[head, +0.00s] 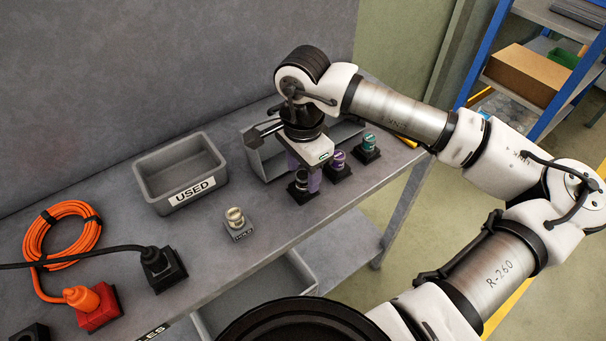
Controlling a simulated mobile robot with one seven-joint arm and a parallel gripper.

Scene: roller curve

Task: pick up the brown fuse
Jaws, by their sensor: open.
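A dark brownish fuse (301,179) with a pale band stands upright in a black square holder on the bench, and its upper part is partly hidden. My gripper (304,177) points down over it, with its purple fingers open at either side of the fuse. I cannot tell whether the fingers touch it. A purple fuse (338,160) and a teal fuse (369,143) stand in similar black holders to the right. A beige fuse (235,217) stands in a grey labelled holder to the left.
A grey bin marked USED (180,190) stands left of the gripper. Another grey bin (262,160) is close behind the gripper. An orange cable coil (62,232), a red connector (98,306) and a black connector (163,268) lie farther left. The bench's front edge is close.

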